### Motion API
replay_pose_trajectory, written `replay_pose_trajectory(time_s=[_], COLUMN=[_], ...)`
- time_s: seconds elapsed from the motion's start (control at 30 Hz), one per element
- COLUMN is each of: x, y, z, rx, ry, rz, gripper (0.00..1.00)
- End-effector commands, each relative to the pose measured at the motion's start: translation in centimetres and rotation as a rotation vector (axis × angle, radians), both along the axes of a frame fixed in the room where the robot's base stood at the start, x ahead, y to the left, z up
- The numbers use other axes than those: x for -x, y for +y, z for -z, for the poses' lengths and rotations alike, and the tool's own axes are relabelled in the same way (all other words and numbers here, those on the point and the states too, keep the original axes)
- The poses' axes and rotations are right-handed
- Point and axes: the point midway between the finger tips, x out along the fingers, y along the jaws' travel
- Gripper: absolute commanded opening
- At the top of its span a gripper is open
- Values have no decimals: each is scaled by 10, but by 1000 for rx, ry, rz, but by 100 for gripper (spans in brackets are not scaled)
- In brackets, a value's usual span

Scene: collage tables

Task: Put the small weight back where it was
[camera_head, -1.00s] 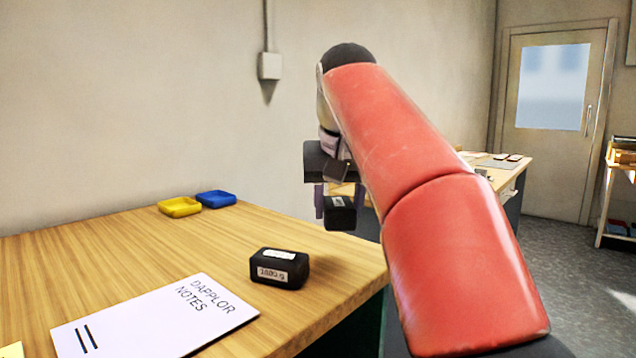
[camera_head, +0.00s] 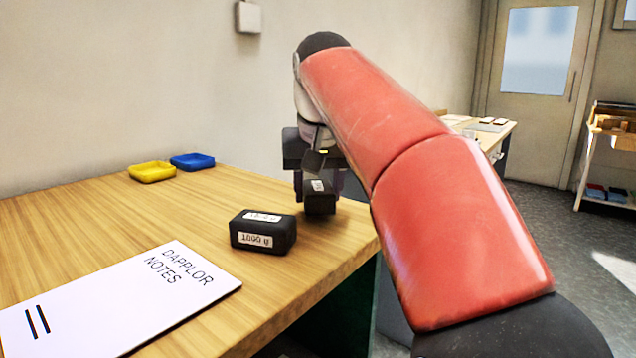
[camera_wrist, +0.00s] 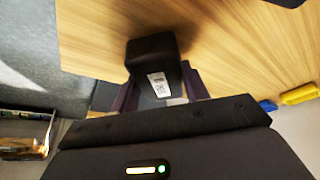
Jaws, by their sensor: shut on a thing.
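The small weight (camera_head: 320,199) is a black block with a white label. My gripper (camera_head: 319,190) is shut on it near the right edge of the wooden table (camera_head: 190,205). I cannot tell whether the weight touches the table top. In the wrist view the small weight (camera_wrist: 152,56) sits between the fingers, label toward the camera. A larger black weight (camera_head: 263,231), labelled 1800 g or similar, stands on the table to the left of and nearer than the held one, apart from it.
A white card reading "DAPPLOR NOTES" (camera_head: 120,300) lies at the table's front. A second table (camera_head: 490,135) and a shelf (camera_head: 610,165) are farther off. The table's middle is clear.

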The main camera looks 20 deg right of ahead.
Motion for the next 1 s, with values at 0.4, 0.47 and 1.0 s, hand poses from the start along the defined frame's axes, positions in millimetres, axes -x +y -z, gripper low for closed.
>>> replay_pose_trajectory(time_s=[0.4,0.47,1.0], x=[0,0,0], y=[0,0,0], z=[5,4,13], rx=[0,0,-1], ry=[-3,-3,-2], rz=[0,0,0], gripper=[6,6,6])
